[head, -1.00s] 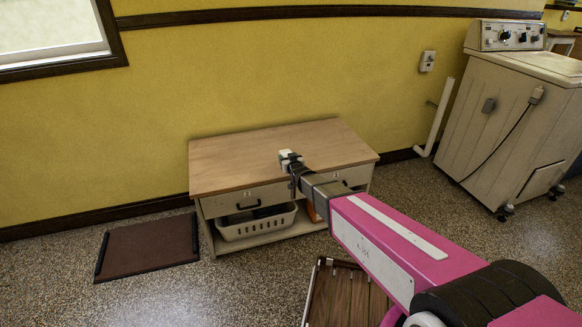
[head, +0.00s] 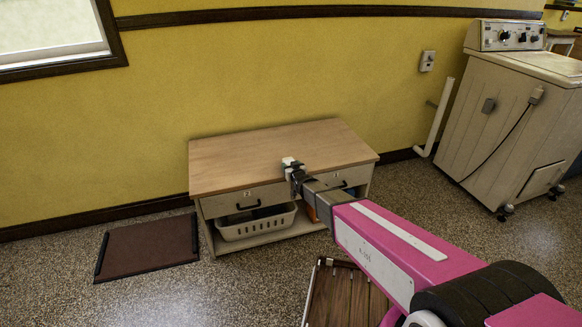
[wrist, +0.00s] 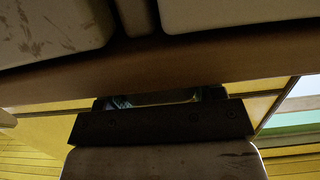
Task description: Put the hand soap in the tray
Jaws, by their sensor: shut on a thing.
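My gripper (head: 294,166) is at the front edge of the wooden-topped table, in the middle of the head view. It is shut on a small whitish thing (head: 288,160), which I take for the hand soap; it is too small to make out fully. I cannot tell whether it touches the tabletop. The wrist view shows a dark bar (wrist: 160,125) and pale blurred surfaces close up, and the soap is not clear there. A dark-framed, tray-like thing with brown slats (head: 345,295) is at the bottom of the head view, partly hidden by my arm; I cannot tell if it is the tray.
The table (head: 240,155) has a bare top and two drawers. A white basket (head: 258,228) stands on its lower shelf, with an orange thing (head: 311,213) partly hidden by my arm. A brown mat (head: 148,248) lies left. A washer (head: 510,110) stands right.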

